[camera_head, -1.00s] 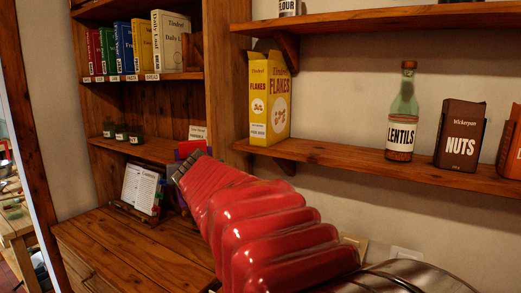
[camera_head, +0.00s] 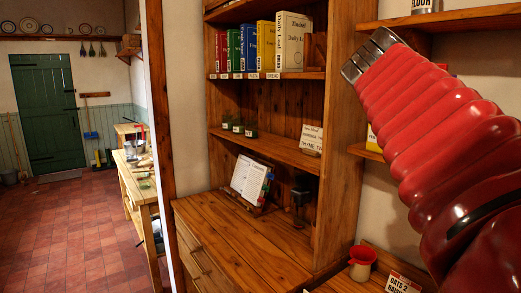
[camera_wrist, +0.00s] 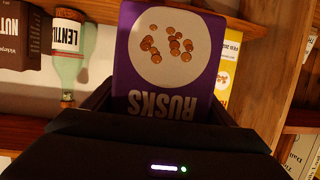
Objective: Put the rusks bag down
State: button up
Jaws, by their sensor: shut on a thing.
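The rusks bag (camera_wrist: 170,75) is purple with a white circle of brown rusks and the word RUSKS. It shows upside down in the wrist view. My gripper (camera_wrist: 165,112) is dark and shut on the bag's near end, with jaws at both sides. In the head view my red arm reaches up from the lower right. The bag is not visible there. Behind the bag in the wrist view are a lentils bottle (camera_wrist: 70,55) at left and part of a yellow box (camera_wrist: 229,62) at right.
A wooden cabinet top (camera_head: 230,235) holds an open book on a stand (camera_head: 250,180) and a dark object (camera_head: 302,195). Red-tiled floor (camera_head: 75,230) is open at left.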

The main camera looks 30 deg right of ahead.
jog(key=shift+m+g, duration=0.5)
jog(key=shift+g, duration=0.2)
jog(key=s, duration=0.1)
jog(key=s+r, duration=0.1)
jog(key=s, duration=0.2)
jog(key=shift+a+r, duration=0.15)
jog(key=shift+r, duration=0.25)
jog(key=r+x, duration=0.2)
jog(key=x, duration=1.7)
jog(key=shift+w+d+r, duration=0.15)
jog(key=shift+d+r, duration=0.05)
jog(key=shift+d, duration=0.6)
notch_tip(320, 180, down, 2)
jog(key=shift+f, duration=0.25)
jog(key=shift+d+f, duration=0.2)
jog(key=shift+f, duration=0.3)
jog(key=shift+f, duration=0.1)
